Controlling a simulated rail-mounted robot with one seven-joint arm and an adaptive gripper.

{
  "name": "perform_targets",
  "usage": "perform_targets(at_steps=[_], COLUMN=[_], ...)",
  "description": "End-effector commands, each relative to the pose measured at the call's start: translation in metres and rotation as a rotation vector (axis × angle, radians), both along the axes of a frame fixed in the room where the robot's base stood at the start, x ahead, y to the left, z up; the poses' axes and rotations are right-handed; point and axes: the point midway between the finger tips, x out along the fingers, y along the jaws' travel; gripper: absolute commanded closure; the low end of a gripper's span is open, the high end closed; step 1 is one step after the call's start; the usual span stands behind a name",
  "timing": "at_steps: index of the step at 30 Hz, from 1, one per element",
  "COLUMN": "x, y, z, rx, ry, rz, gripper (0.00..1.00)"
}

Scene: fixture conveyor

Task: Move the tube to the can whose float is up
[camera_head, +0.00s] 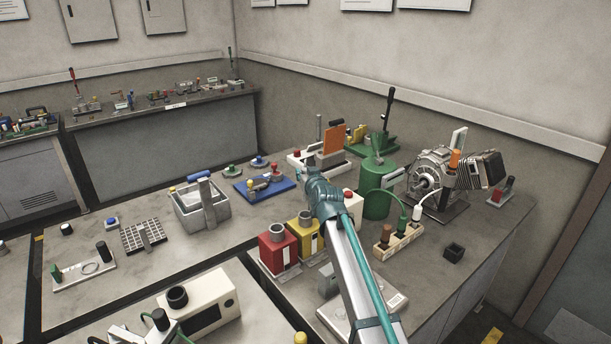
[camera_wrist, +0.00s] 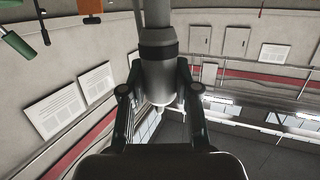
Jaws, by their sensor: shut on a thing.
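In the wrist view my gripper (camera_wrist: 159,98) is shut on a grey tube (camera_wrist: 160,75) with a dark band, which runs up out of the picture between its two fingers. In the head view my teal and grey arm reaches over the bench, and I cannot make out the fingers or the tube clearly. A red can (camera_head: 272,253) and a yellow can (camera_head: 302,229) stand side by side left of my arm, each with a round grey neck and a pale strip on its side. My arm may hide another can. I cannot read any float's height.
A green drum (camera_head: 376,203) stands right of my arm, with a motor (camera_head: 431,178) beyond it. A socket strip (camera_head: 392,240) with plugs and a small black box (camera_head: 454,252) lie nearer. A grey tub (camera_head: 186,213) stands left. Bare bench (camera_head: 215,246) lies left of the red can.

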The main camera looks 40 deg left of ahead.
Motion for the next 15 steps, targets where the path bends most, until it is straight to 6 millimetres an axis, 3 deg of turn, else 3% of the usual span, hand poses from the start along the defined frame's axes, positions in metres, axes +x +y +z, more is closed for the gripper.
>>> perform_targets(at_steps=[8,15], x=[0.0,0.0], y=[0.0,0.0], z=[-0.002,-0.022], rx=[0.002,0.0], ry=[-0.003,-0.003], rz=[0.008,0.009], gripper=[1.0,1.0])
